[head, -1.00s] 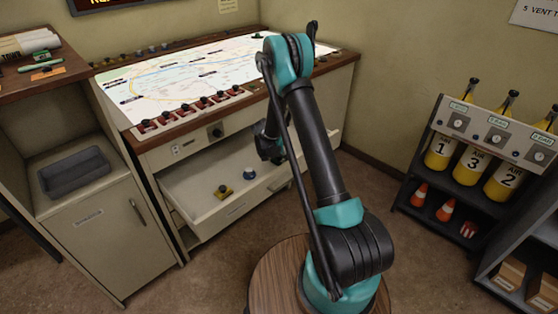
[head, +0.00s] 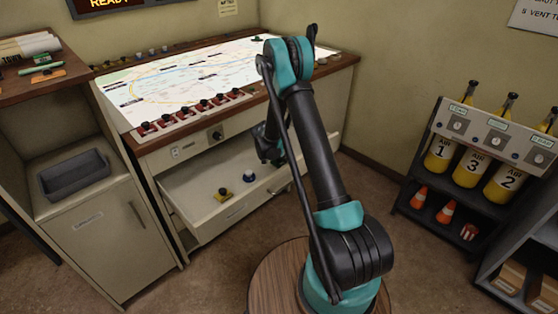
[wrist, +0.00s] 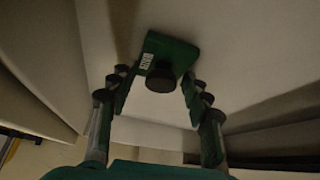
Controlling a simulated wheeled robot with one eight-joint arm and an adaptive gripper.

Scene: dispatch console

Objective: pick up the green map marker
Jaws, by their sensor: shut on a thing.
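The green map marker (wrist: 178,52) shows in the wrist view as a green block with a small white label and a dark round knob facing me. My gripper (wrist: 158,92) has a finger on either side of it and is shut on it. The marker is inside the pale open drawer (head: 190,187) of the console. In the head view my arm hides the marker and most of my gripper. A yellow marker (head: 222,197) with a dark knob and a blue marker (head: 249,178) are in the drawer, left of my arm.
The console's map table (head: 200,75) stands above the drawer, with a row of red-based knobs along its front edge. A grey tray (head: 75,177) is on the left cabinet. A rack (head: 475,128) with yellow air bottles stands at the right. Floor between is clear.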

